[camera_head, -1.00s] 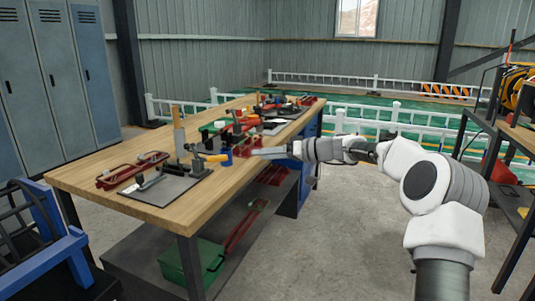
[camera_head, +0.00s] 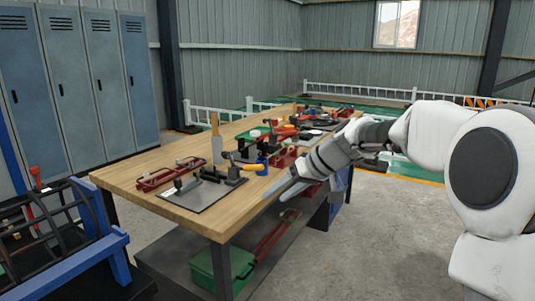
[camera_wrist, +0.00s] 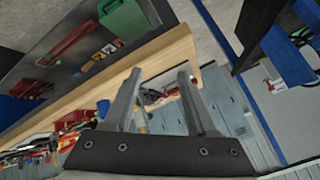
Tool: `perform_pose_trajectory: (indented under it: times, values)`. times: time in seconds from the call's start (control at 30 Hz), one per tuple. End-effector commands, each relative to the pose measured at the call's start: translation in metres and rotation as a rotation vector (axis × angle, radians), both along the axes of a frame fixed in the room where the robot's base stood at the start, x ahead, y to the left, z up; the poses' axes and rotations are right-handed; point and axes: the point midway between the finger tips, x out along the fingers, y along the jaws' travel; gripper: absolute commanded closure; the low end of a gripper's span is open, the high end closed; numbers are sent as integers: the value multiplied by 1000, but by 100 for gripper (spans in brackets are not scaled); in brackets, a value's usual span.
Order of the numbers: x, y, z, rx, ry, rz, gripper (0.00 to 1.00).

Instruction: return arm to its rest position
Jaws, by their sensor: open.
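My gripper (camera_head: 282,192) is at the right front edge of the wooden workbench (camera_head: 150,165) in the head view. Its fingers point to the lower left. My arm reaches in from the right side of the picture. In the wrist view my gripper (camera_wrist: 156,88) shows two grey fingers well apart, with nothing held between them. Behind the fingers the bench edge (camera_wrist: 165,52) runs across the picture.
Several tools, among them a red clamp (camera_head: 168,175) and a blue cup (camera_head: 262,163), lie on the bench. A green toolbox (camera_head: 207,268) is on its lower shelf. A blue rack (camera_head: 110,248) stands at left, lockers (camera_head: 85,90) behind. Floor (camera_head: 400,230) right of the bench is clear.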

Motion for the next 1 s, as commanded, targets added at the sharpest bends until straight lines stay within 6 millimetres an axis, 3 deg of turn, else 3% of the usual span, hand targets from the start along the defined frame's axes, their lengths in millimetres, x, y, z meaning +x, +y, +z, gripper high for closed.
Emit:
perform_pose_trajectory:
  times: [0.03,0.27,0.57,0.8,1.0]
  values:
    - [-19,1,3,-51,13,-15,43]
    - [-95,-15,7,-234,64,-131,43]
    - [-194,-53,9,-381,71,-324,43]
    - [-268,-82,-6,-434,60,-445,43]
    - [-314,-101,-25,-448,49,-515,43]
